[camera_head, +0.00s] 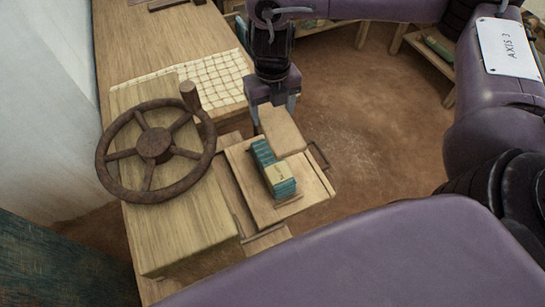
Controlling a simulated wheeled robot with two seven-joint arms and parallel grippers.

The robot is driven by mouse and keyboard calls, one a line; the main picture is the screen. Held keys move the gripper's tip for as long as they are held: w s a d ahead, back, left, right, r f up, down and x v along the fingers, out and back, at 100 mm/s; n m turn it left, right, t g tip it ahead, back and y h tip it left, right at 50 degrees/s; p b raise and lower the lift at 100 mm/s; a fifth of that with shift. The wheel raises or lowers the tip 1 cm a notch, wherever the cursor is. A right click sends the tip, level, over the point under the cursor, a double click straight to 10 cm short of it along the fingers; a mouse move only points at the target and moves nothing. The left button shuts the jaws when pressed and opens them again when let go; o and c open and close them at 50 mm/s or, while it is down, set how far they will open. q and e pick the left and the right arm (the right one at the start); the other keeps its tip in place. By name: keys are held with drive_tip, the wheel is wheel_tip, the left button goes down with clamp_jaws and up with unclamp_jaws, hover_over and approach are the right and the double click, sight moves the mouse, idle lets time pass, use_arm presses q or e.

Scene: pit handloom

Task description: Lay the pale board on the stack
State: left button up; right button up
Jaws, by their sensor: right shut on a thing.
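The pale board (284,132) is a thin, flat tan plate. My right gripper (272,112) comes down from the top and is shut on the board's far end. The board juts toward the viewer, just beyond and to the right of the stack (279,182). The stack is a teal block of thin layers with a pale yellowish top or band. It stands on a light wooden platform (308,190). The board looks raised above the platform and hides part of it; I cannot tell whether it touches the stack. My left gripper is not in view.
A dark, rusty handwheel (155,146) with a knob stands on the wooden bench left of the stack. A cream gridded cloth (205,83) lies behind it. Dark handle-like bars sit at the platform's edges. Brown floor (360,130) lies open to the right.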

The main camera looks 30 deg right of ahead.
drive_tip(key=shift+n, duration=0.3)
wheel_tip(320, 180, down, 16)
drive_tip(key=b, duration=0.4)
drive_tip(key=shift+w, duration=0.1)
drive_tip(key=shift+d+f+b, duration=0.1)
drive_tip(key=shift+f+b, duration=0.6)
drive_tip(key=shift+f, duration=1.15)
drive_tip(key=o, duration=1.1)
drive_tip(key=shift+f, duration=0.1)
